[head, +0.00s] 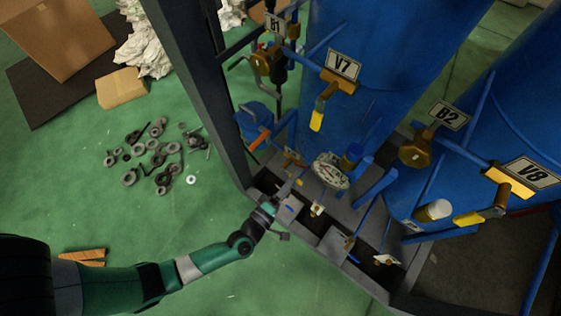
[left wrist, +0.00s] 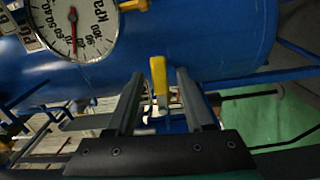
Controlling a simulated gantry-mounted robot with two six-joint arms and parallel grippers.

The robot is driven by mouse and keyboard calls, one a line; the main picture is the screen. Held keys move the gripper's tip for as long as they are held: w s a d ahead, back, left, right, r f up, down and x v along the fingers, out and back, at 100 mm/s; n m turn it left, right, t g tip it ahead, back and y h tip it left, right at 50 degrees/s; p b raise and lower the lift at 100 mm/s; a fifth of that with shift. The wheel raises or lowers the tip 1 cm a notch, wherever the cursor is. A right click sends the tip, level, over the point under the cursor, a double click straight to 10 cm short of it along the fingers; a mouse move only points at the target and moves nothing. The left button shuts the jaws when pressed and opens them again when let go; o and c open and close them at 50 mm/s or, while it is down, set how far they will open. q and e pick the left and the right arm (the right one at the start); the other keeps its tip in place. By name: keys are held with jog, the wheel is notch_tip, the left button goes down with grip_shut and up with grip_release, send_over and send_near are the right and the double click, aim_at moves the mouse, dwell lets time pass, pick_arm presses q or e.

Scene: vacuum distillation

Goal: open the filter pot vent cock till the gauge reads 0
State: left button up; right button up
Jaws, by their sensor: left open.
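My left gripper (head: 290,190) reaches in from the lower left toward the low pipework beside the frame. In the left wrist view its two fingers (left wrist: 160,80) are open, with a yellow cock handle (left wrist: 158,72) showing between them; I cannot tell whether they touch it. A white round gauge (left wrist: 74,27) marked kPa is at the upper left of that view, partly cut off, with its red needle pointing down, away from the upper part of the scale. A white dial (head: 330,171) also shows in the head view, just right of the gripper. The right gripper is not in view.
Large blue tanks (head: 375,60) stand behind, with tagged valves V7 (head: 342,64), B2 (head: 448,114) and V8 (head: 532,172). A dark upright post (head: 195,80) stands left of the pipework. Loose rings and fittings (head: 155,155) lie on the green floor.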

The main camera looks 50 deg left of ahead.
pick_arm(q)
jog(key=s+d+p, duration=0.1)
jog(key=s+p, duration=0.1)
jog(key=s, duration=0.8)
jog(key=shift+d, duration=0.35)
jog(key=shift+r, duration=0.1)
